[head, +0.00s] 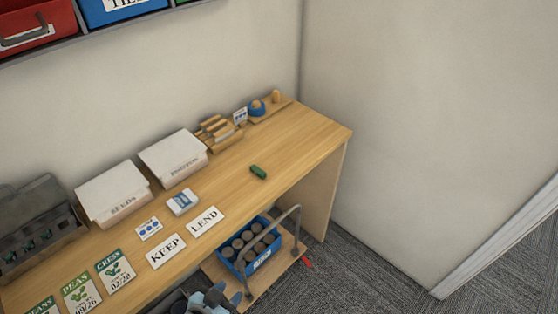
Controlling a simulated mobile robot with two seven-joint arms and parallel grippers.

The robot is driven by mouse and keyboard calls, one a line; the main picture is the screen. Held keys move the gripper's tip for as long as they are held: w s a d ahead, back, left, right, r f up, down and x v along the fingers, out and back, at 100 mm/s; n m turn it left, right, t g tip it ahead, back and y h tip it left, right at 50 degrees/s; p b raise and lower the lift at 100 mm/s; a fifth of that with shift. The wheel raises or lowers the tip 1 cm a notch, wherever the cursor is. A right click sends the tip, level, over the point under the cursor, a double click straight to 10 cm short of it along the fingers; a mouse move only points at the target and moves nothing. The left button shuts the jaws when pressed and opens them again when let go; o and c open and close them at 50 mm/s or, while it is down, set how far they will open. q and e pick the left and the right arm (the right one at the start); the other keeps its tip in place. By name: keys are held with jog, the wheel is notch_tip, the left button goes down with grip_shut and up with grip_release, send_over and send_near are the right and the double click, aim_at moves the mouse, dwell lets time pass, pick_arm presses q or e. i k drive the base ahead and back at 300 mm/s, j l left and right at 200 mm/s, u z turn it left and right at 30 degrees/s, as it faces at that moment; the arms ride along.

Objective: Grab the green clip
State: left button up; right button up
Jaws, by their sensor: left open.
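The green clip (258,172) is a small dark green block lying on the wooden desk (300,137), right of the middle of the desktop, with bare wood around it. My left gripper (208,297) is at the bottom edge of the head view, only partly in the picture. It is open, low in front of the desk and well apart from the clip. My right gripper is not in view.
LEND card (204,221), KEEP card (166,251) and a small white-blue box (183,202) lie left of the clip. White boxes (173,157) and a wooden rack (217,132) stand behind. A blue crate (249,246) sits below the front edge. Desk right of the clip is clear.

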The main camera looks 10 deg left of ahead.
aim_at(258, 172)
jog(key=i+l, duration=0.35)
jog(key=l, duration=0.15)
jog(key=i+l+u, duration=0.15)
jog(key=i+l, duration=0.25)
